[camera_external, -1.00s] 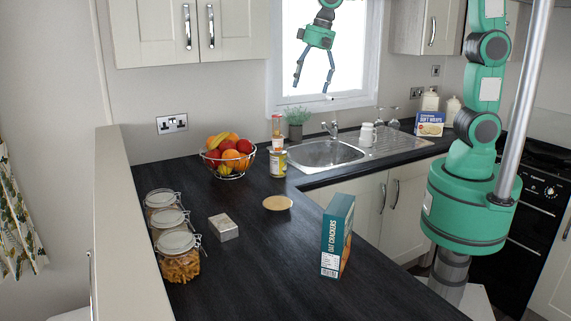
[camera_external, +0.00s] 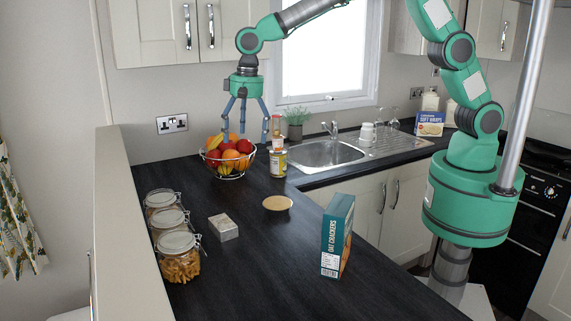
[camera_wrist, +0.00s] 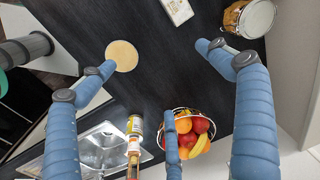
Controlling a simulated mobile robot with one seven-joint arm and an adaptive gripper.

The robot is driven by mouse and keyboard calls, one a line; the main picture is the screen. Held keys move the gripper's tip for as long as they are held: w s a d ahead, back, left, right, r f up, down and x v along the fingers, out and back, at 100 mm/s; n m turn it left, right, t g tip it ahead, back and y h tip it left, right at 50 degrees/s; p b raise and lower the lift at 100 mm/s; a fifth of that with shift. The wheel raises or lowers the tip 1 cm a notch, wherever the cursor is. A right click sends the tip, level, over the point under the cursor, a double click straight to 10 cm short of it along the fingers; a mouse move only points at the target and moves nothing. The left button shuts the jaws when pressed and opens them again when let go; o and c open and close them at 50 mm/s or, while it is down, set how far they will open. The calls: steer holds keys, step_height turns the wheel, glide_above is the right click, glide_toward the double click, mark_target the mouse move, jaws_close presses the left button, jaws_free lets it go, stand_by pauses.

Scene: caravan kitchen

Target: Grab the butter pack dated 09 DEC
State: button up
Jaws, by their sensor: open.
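A small pale wrapped block, probably the butter pack (camera_external: 223,227), lies flat on the dark worktop beside the glass jars. In the wrist view the pack (camera_wrist: 178,10) shows at the top edge, partly cut off. No date can be read in either view. My gripper (camera_external: 246,122) is open and empty, its fingers spread and pointing down. In the external view it overlaps the fruit bowl, well above the worktop and apart from the pack.
Several glass jars (camera_external: 178,257) stand left of the pack. A gold round lid or disc (camera_external: 278,203) and an upright cracker box (camera_external: 337,237) are to its right. The fruit bowl (camera_external: 230,171), a tin (camera_external: 278,162) and a bottle stand behind. The worktop around the pack is mostly clear.

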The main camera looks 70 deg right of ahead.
steer(key=m+g+p, duration=0.1)
steer(key=p, duration=0.1)
glide_above(226, 221)
step_height(226, 221, down, 13)
steer(key=shift+d, duration=0.2)
steer(key=shift+f, duration=0.1)
steer(key=shift+f, duration=4.25)
steer(key=shift+f, duration=0.15)
steer(key=shift+a+f, duration=0.1)
steer(key=shift+f, duration=2.35)
steer(key=c, duration=1.5)
